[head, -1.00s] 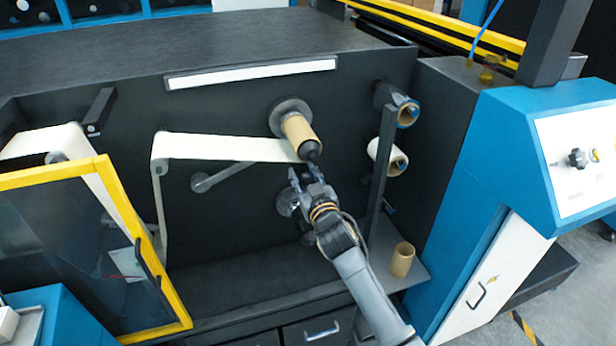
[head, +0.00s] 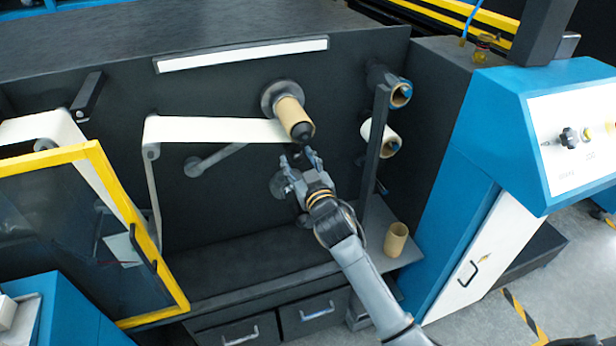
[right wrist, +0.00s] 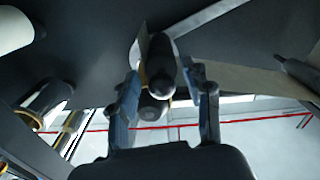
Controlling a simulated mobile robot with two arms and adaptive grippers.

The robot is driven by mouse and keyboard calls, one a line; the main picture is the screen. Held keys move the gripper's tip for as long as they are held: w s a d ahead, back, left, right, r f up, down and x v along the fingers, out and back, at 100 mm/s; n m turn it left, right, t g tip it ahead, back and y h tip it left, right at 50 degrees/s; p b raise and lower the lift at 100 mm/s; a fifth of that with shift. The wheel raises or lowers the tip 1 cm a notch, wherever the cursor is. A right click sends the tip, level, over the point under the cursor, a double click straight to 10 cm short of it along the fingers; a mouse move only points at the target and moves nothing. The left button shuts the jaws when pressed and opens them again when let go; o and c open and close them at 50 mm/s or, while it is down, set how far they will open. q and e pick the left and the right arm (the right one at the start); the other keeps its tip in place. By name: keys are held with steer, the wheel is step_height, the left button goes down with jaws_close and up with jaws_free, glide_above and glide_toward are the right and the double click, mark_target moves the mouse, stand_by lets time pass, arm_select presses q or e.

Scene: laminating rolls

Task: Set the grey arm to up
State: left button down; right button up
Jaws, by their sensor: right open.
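The grey arm (head: 218,155) is on the dark machine face, below the white web. It slopes from a round end at its lower left up to the right. Its upper right end is partly hidden by the web. My right gripper (head: 305,158) is open, to the right of the arm and just below the black end of the brown-cored spindle (head: 292,115). In the right wrist view, my open fingers (right wrist: 165,105) stand either side of a dark rounded spindle end (right wrist: 160,75). Whether they touch it I cannot tell. My left gripper is out of view.
The white web (head: 215,130) runs left from the spindle. A dark upright post (head: 377,150) and two core rolls (head: 378,135) stand right of my gripper. A loose cardboard core (head: 396,240) stands on the shelf. A yellow-framed door (head: 175,290) is open at left.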

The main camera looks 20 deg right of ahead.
steer(key=s, duration=1)
steer(key=shift+d, duration=0.15)
steer(key=s+f+g, duration=0.3)
steer(key=s+f, duration=0.1)
steer(key=f, duration=0.9)
steer(key=s+f+g, duration=0.2)
steer(key=s+f, duration=0.1)
steer(key=f, duration=0.9)
steer(key=s+f+g, duration=0.3)
steer(key=s+f, duration=0.1)
steer(key=f, duration=0.9)
steer(key=s+d+f+g+b, duration=0.1)
steer(key=s+f+g, duration=0.2)
steer(key=s+f, duration=0.55)
steer(key=s+d+f+g, duration=0.2)
steer(key=s+f, duration=0.6)
steer(key=s, duration=0.2)
steer(key=s+d+f+g, duration=0.1)
steer(key=s+f+g, duration=0.1)
steer(key=s, duration=0.8)
steer(key=s+d+f+g, duration=0.1)
steer(key=s+f, duration=0.3)
steer(key=s, duration=0.6)
steer(key=shift+d+f+g+h, duration=0.15)
steer(key=shift+f+g+h, duration=0.15)
steer(key=shift+g, duration=0.2)
steer(key=shift+w, duration=0.1)
